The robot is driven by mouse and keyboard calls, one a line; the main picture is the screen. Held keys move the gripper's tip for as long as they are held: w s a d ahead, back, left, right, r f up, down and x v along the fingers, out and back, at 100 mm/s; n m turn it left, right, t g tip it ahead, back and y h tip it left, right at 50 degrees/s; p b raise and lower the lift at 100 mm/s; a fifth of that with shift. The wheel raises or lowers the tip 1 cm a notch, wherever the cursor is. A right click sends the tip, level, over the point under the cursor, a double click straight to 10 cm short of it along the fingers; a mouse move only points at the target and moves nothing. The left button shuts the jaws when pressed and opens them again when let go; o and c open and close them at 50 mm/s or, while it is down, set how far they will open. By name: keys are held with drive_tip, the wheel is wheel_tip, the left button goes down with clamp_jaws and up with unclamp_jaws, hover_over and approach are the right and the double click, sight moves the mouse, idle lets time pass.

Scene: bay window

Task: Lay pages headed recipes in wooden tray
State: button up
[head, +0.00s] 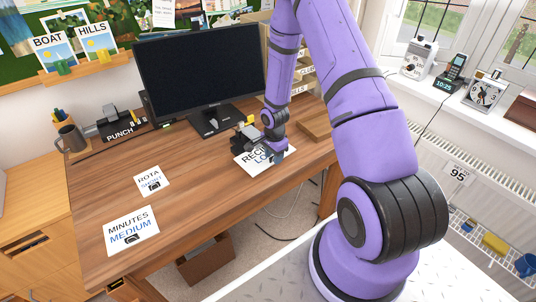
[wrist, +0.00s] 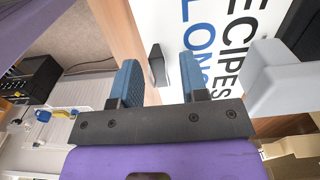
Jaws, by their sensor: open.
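The page headed RECIPES, with LONG in blue below, lies on the desk near its right front edge; its white sheet (head: 246,160) is partly hidden by my gripper (head: 275,156). In the wrist view the page (wrist: 222,22) fills the upper right. My gripper (wrist: 160,84) is open, its two blue fingers apart. A small black clip (wrist: 157,64) at the page's edge shows between the fingers; I cannot tell whether they touch it. A low brown wooden piece (head: 315,131), possibly the wooden tray, is at the desk's right end, partly hidden by my arm.
A MINUTES MEDIUM page (head: 131,232) and a ROTA SHORT page (head: 152,180) lie on the desk (head: 200,205) at left. A monitor (head: 200,65) stands behind my gripper. A hole punch (head: 122,124) and pen cup (head: 72,138) are at back left. The desk's middle is clear.

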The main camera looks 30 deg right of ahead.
drive_tip(key=shift+c, duration=0.4)
clamp_jaws()
drive_tip(key=shift+r, duration=0.75)
drive_tip(key=shift+s+f, duration=0.1)
drive_tip(key=shift+f, duration=0.05)
drive_tip(key=shift+s+d, duration=0.15)
drive_tip(key=shift+s, duration=1.05)
drive_tip(key=shift+s+d, duration=0.1)
drive_tip(key=shift+s, duration=1.05)
drive_tip(key=shift+r, duration=2.45)
